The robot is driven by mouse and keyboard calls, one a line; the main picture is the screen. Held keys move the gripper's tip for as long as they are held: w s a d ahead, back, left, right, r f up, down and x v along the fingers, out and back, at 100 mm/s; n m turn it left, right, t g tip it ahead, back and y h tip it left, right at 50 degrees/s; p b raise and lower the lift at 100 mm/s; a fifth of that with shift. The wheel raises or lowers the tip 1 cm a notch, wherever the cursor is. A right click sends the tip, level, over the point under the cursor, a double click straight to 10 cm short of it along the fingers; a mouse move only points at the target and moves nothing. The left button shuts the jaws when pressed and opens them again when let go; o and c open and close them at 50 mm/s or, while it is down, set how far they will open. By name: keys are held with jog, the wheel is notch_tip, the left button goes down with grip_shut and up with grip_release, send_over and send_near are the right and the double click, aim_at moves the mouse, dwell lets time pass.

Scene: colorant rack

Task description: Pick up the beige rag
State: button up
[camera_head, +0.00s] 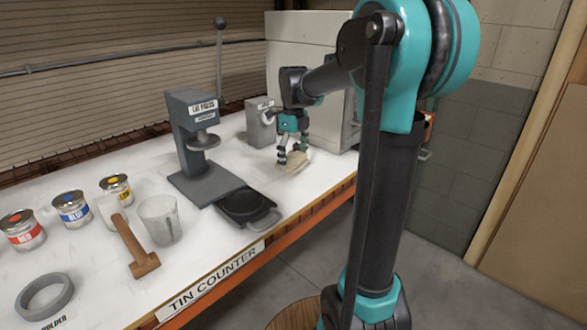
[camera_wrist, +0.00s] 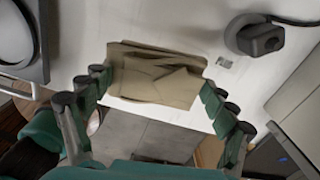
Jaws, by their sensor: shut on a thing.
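The beige rag (camera_head: 296,161) is a crumpled, folded cloth on the white counter, near its front edge and right of the lid press. In the wrist view the rag (camera_wrist: 155,75) spans the space between my fingertips. My gripper (camera_head: 292,160) points down at the rag in the head view, with its fingers on the cloth. In the wrist view my gripper (camera_wrist: 155,85) has one finger at each side of the rag, shut on it. I cannot tell whether the rag is clear of the counter.
The lid press (camera_head: 193,135) and a black pan-like tray (camera_head: 244,205) stand left of the rag. A grey device (camera_head: 261,123) is behind it. Paint tins (camera_head: 72,208), a clear cup (camera_head: 160,219) and a wooden mallet (camera_head: 136,248) are farther left. The counter's front edge is close.

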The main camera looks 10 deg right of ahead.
aim_at(294, 157)
notch_tip(294, 157, up, 15)
jog(key=shift+r, duration=0.1)
jog(key=o, duration=0.5)
jog(key=c, duration=0.5)
